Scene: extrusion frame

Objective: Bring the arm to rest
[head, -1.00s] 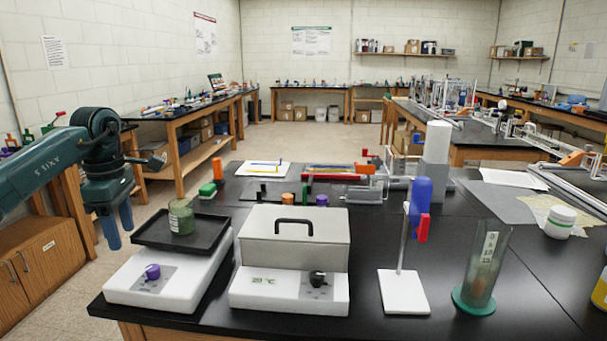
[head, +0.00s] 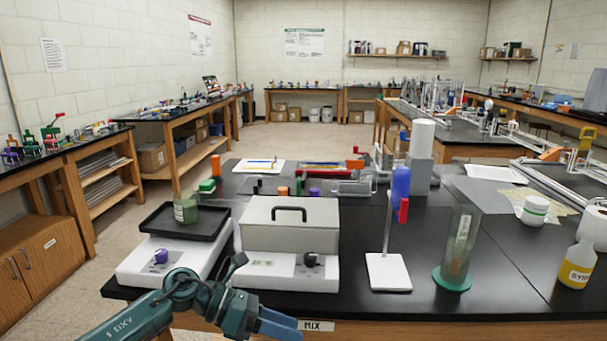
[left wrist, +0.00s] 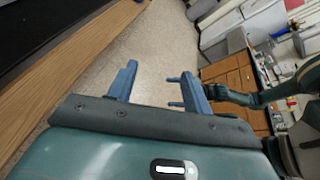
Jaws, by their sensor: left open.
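My left gripper (head: 280,328) is at the bottom of the head view, in front of the near edge of the black bench (head: 340,308). Its teal arm comes in from the lower left. In the left wrist view its two blue fingers (left wrist: 159,72) stand apart with nothing between them, and bare floor shows behind. A second teal arm of mine shows at the right of that view. Its gripper (left wrist: 172,92), partly hidden behind a left finger, shows two blue fingertips apart and empty.
On the bench stand a stirrer with a black tray (head: 160,223) holding a green jar (head: 186,207), a grey lidded box (head: 291,228), a stand with a white base (head: 389,272), a glass cylinder (head: 459,245) and a yellow-labelled bottle (head: 577,265). Open floor (head: 130,240) lies left.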

